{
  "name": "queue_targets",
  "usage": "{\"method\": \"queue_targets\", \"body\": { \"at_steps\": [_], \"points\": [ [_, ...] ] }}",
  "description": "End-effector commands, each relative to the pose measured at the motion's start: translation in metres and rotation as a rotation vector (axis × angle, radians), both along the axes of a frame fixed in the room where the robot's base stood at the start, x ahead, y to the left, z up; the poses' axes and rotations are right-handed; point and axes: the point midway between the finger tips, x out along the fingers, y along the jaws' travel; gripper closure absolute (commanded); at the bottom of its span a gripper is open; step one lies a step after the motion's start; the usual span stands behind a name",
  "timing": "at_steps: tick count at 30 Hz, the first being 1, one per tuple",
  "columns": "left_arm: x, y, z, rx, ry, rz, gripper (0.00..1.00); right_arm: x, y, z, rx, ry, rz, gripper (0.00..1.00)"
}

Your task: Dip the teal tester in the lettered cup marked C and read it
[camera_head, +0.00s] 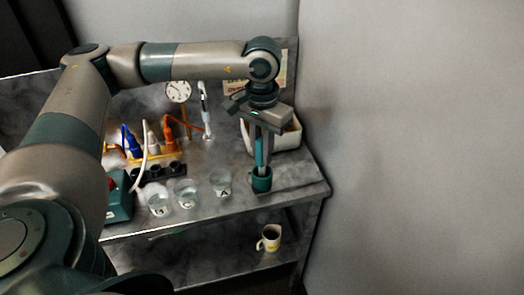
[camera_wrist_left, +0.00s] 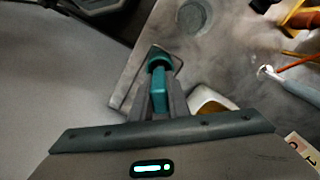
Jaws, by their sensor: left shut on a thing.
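My left gripper (camera_head: 263,146) is shut on the teal tester (camera_head: 259,152), above the front right part of the bench. The tester points down to a dark teal holder (camera_head: 261,181), and its lower end appears to be in or just over it; I cannot tell which. In the left wrist view the tester (camera_wrist_left: 159,92) is between the fingers, with the teal holder (camera_wrist_left: 158,57) beyond it. The clear cup marked C (camera_head: 187,194) stands left of the holder, between cup B (camera_head: 158,204) and cup A (camera_head: 221,184). My right gripper is not in view.
A white bin (camera_head: 289,138) stands behind the gripper. A mug (camera_head: 270,238) sits on the lower shelf. The bench ends just right of the holder.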

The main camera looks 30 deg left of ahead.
Motion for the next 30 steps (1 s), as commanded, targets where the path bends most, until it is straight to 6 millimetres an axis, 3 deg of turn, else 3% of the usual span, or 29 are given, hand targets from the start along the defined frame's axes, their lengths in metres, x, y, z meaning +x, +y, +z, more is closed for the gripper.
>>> {"method": "queue_targets", "body": {
  "at_steps": [29,30],
  "points": [
    [0.0,0.0,-0.0058,0.0,0.0,0.0,1.0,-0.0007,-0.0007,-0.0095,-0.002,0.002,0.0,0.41],
    [-0.0001,0.0,-0.0059,0.0,0.0,0.0,0.82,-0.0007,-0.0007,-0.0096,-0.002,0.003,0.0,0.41]
  ]
}}
